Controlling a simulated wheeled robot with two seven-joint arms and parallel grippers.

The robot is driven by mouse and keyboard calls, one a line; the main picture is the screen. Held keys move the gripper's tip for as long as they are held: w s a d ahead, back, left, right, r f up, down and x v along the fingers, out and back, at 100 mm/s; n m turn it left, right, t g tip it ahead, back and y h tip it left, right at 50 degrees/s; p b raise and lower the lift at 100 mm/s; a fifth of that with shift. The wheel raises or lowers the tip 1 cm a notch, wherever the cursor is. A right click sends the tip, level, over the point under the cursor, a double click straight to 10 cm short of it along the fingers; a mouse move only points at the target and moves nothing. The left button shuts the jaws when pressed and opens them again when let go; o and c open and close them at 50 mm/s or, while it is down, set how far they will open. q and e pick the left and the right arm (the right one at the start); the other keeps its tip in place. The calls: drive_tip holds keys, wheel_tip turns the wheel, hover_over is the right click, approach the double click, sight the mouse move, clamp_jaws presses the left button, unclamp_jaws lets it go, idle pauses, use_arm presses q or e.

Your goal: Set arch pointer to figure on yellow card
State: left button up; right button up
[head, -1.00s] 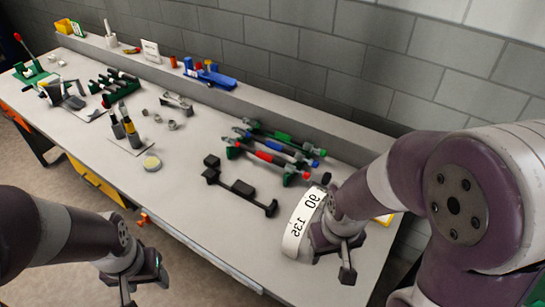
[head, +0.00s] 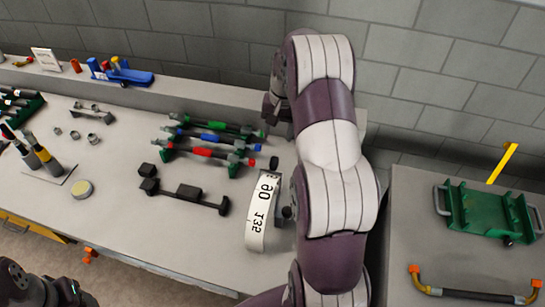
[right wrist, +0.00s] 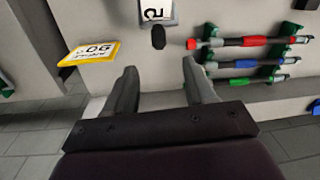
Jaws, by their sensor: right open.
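The arch (head: 262,212) is a white curved scale on the bench, with 90 and 135 readable in the head view. A dark knob (head: 273,162) shows at its far end; I cannot tell where the pointer stands. In the right wrist view, the arch's end (right wrist: 158,10) and the dark knob (right wrist: 158,37) are at the top. The yellow-edged card (right wrist: 88,53) lies left of them, its figure upside down and looking like 90. The arm hides it in the head view. My right gripper (head: 276,108) is open and empty (right wrist: 158,82), beyond the arch. My left gripper (head: 68,292) is partly cut off.
Red, blue and green handled tools (head: 210,140) lie on racks left of the arch. A black bracket (head: 185,193) lies nearer. The wall ledge (head: 190,95) runs behind. A second surface at right holds a green tray (head: 490,212) and a curved-handled bar (head: 470,295).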

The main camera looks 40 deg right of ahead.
sight(275, 158)
drive_tip(key=f+p, duration=0.1)
drive_tip(key=f, duration=0.2)
drive_tip(key=f+p, duration=0.1)
drive_tip(key=f, duration=0.3)
drive_tip(key=f+p, duration=0.1)
drive_tip(key=f, duration=0.3)
drive_tip(key=shift+w+a+f, duration=0.2)
drive_tip(key=shift+w+a, duration=0.05)
drive_tip(key=shift+w, duration=0.05)
drive_tip(key=shift+s+f, duration=0.1)
drive_tip(key=shift+f, duration=0.15)
use_arm(q)
drive_tip(key=r, duration=0.3)
drive_tip(key=shift+s+r, duration=0.3)
drive_tip(key=shift+s, duration=0.05)
use_arm(e)
clamp_jaws()
